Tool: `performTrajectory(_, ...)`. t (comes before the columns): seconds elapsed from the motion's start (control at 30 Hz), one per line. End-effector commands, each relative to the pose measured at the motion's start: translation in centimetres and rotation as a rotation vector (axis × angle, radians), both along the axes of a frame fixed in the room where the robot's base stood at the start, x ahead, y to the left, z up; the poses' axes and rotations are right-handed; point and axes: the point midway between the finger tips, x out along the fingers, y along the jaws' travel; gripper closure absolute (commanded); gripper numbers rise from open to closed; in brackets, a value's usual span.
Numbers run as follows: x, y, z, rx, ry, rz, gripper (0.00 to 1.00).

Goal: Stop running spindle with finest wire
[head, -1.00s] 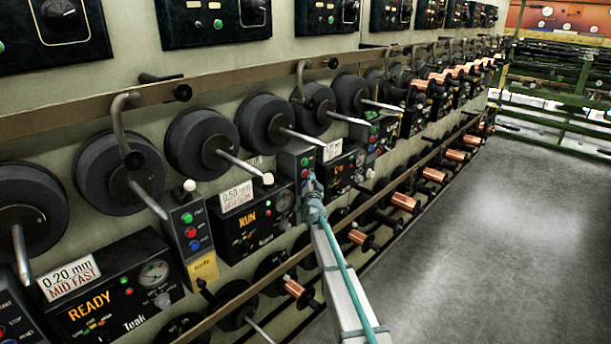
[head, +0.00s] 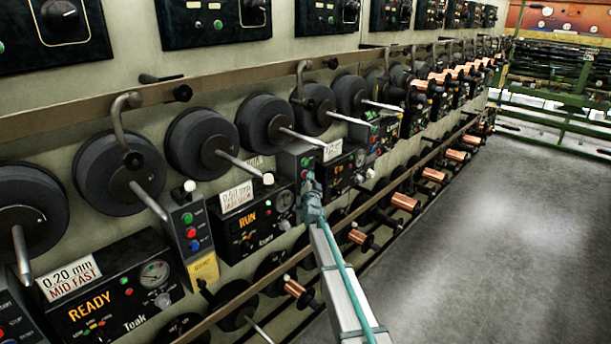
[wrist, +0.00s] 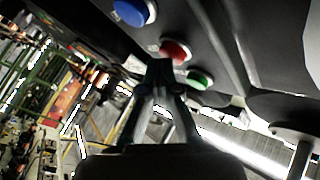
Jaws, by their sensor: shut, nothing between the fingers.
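A grey button box (head: 297,160) with green, red and blue buttons hangs between two control panels. My gripper (head: 312,183) is at this box, shut and empty. In the wrist view its closed fingertips (wrist: 160,68) are just at the red button (wrist: 174,50), between the blue button (wrist: 132,12) and the green button (wrist: 200,79); I cannot tell if they touch it. The panel left of the box (head: 252,222) shows RUN, with a label (head: 236,196) hard to read. The panel beyond (head: 343,172) is lit, its text too small. The nearest panel (head: 105,290) shows READY and 0.20 mm.
Large dark spools with metal spindles (head: 203,143) line the wall, under a long rail (head: 130,95). Another button box (head: 190,235) stands nearer. Copper spools (head: 405,202) sit low on the right. The floor (head: 480,250) to the right is clear.

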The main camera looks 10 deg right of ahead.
Motion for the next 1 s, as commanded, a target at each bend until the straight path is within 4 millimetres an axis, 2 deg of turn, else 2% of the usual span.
performTrajectory(0.47,0.2,0.2,0.0,-0.001,0.000,0.000,1.00)
performTrajectory(1.0,-1.2,-1.0,-0.1,-0.001,-0.001,0.001,1.00)
